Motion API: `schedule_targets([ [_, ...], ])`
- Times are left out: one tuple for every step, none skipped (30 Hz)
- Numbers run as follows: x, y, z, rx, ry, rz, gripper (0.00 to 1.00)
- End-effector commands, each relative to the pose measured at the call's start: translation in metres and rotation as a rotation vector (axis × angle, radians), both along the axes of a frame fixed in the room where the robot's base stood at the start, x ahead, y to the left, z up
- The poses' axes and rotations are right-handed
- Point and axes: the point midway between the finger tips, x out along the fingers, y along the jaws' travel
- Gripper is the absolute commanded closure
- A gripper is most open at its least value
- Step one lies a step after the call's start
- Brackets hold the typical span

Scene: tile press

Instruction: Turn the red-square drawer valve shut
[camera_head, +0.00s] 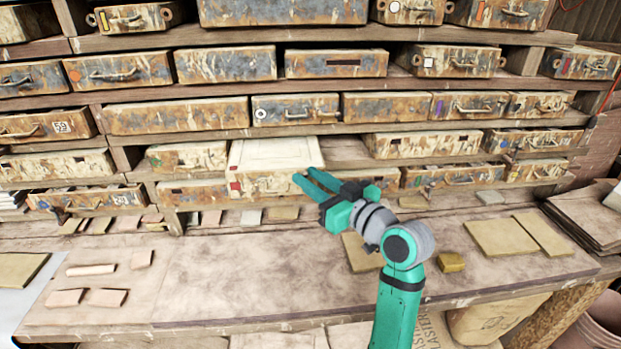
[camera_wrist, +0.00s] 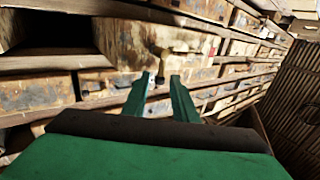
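The drawer with a small red square (camera_head: 235,187) stands out from the shelf, its pale top (camera_head: 277,152) showing, near the middle of the head view. My gripper (camera_head: 303,178) is at the right part of this drawer's front, with its two green fingers apart. In the wrist view my gripper (camera_wrist: 163,80) is also open, with nothing seen held between the fingers. A small brownish fitting (camera_wrist: 161,53) sticks out from a rusty drawer front just beyond the fingertips. I cannot tell whether it is the valve, or whether a finger touches it.
Rows of rusty drawers with handles and coloured marks surround it. Below is a worn bench (camera_head: 240,280) with tile pieces (camera_head: 92,270), flat slabs (camera_head: 500,237) and a yellow block (camera_head: 451,262). The bench's middle is mostly clear.

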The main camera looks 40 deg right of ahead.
Motion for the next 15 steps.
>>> schedule_targets([
  [0.0025, 0.0000, 0.0001, 0.000, 0.000, 0.000, 0.74],
  [0.0034, -0.0001, 0.0001, 0.000, 0.000, 0.000, 0.74],
  [0.0042, -0.0002, 0.0000, 0.000, 0.000, -0.001, 0.74],
  [0.0045, -0.0002, 0.0000, 0.000, 0.000, -0.001, 0.74],
  [0.0047, -0.0003, -0.0001, 0.000, 0.000, -0.001, 0.74],
  [0.0047, -0.0004, -0.0001, 0.000, 0.000, -0.001, 0.74],
  [0.0047, -0.0005, -0.0001, 0.000, 0.000, -0.001, 0.74],
  [0.0046, -0.0005, -0.0001, 0.000, 0.000, -0.001, 0.74],
  [0.0045, -0.0005, -0.0001, 0.000, 0.000, -0.001, 0.74],
  [0.0044, -0.0005, -0.0001, 0.000, 0.000, -0.002, 0.74],
  [0.0044, -0.0006, -0.0001, 0.000, 0.000, -0.002, 0.77],
  [0.0043, -0.0006, -0.0001, 0.000, 0.000, -0.002, 0.86],
  [0.0043, -0.0006, -0.0001, 0.000, 0.000, -0.002, 0.93],
  [0.0042, -0.0007, -0.0001, 0.000, 0.000, -0.002, 1.00],
  [0.0042, -0.0007, -0.0001, 0.000, 0.000, -0.002, 1.00],
])
